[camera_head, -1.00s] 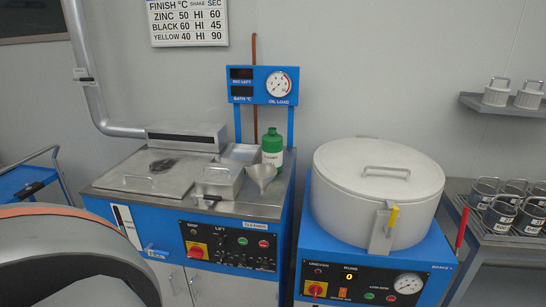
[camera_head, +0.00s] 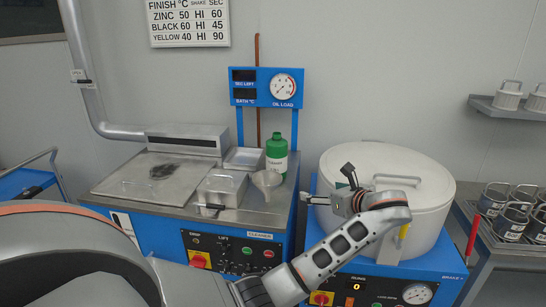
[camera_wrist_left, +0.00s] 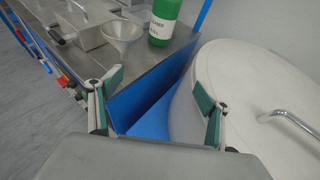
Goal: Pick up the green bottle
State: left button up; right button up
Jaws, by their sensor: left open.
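The green bottle (camera_head: 277,150) stands upright on the steel top of the blue cleaner unit, near its right back edge. It has a pale label. In the left wrist view the bottle (camera_wrist_left: 164,20) shows at the top, ahead of the fingers and cut off by the frame. My left gripper (camera_head: 327,184) is open and empty, to the right of the bottle and apart from it, in front of the white drum. In the left wrist view its two fingers (camera_wrist_left: 158,92) are spread, with the blue gap between the machines behind them. My right gripper is not in view.
A metal funnel (camera_head: 266,180) stands close in front of the bottle, and a metal box (camera_head: 222,188) is to its left. The gauge panel (camera_head: 267,87) is on posts behind. The lidded white drum (camera_head: 430,190) stands close on the right.

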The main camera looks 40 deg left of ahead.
aim_at(276, 148)
jog(key=i+j, duration=0.1)
jog(key=j, duration=0.3)
jog(key=i+j, duration=0.15)
jog(key=j, duration=0.2)
jog(key=i+j, duration=0.1)
jog(key=j, duration=0.3)
